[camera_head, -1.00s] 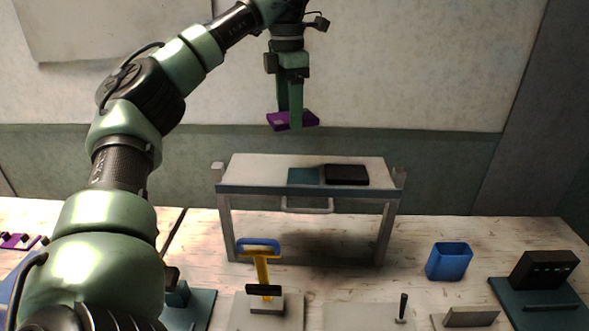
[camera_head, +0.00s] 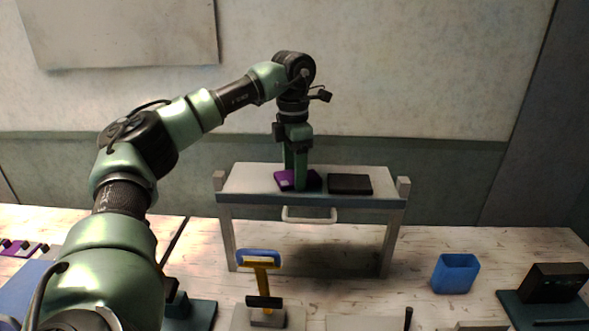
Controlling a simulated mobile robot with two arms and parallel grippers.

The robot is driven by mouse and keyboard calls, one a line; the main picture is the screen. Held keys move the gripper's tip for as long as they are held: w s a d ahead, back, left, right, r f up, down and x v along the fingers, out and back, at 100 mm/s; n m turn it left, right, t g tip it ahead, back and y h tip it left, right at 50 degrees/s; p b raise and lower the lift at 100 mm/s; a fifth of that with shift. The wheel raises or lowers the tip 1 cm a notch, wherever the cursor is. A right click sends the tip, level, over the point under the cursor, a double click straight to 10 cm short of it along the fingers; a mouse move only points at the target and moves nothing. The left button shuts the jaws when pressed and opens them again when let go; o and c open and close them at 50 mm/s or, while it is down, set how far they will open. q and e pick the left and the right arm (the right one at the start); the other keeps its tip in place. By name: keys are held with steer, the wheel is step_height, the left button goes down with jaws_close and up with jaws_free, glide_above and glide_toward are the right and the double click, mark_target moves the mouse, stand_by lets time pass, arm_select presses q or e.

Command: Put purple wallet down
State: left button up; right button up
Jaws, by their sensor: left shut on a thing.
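The purple wallet (camera_head: 284,180) is a small flat purple piece with a pale patch on it. It is at the top of the small raised stand (camera_head: 250,178), left of a black flat block. My left gripper (camera_head: 295,186) points straight down and is shut on the wallet. The fingers hide part of the wallet. The wallet looks level and at the stand's top, but I cannot tell whether it rests fully on it. The teal patch on the stand is now covered by the wallet and fingers. My right gripper does not show.
The black block (camera_head: 350,184) lies close to the right of the wallet. The stand has raised posts at both ends and a handle (camera_head: 309,214) in front. A yellow and blue tool (camera_head: 262,275), a blue cup (camera_head: 455,273) and a black device (camera_head: 556,282) stand on the table below.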

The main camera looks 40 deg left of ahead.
arm_select(q)
steer(key=shift+d+f, duration=0.1)
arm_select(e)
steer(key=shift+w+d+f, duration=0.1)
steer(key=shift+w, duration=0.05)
arm_select(q)
steer(key=o, duration=1.5)
steer(key=shift+o, duration=0.3)
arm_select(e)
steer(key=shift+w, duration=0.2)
arm_select(q)
steer(key=shift+r, duration=0.25)
step_height(320, 180, up, 6)
steer(key=shift+r+b, duration=0.2)
steer(key=shift+b, duration=0.5)
step_height(320, 180, up, 5)
steer(key=shift+s+r+p, duration=0.1)
steer(key=shift+r+p, duration=0.1)
steer(key=shift+p, duration=0.75)
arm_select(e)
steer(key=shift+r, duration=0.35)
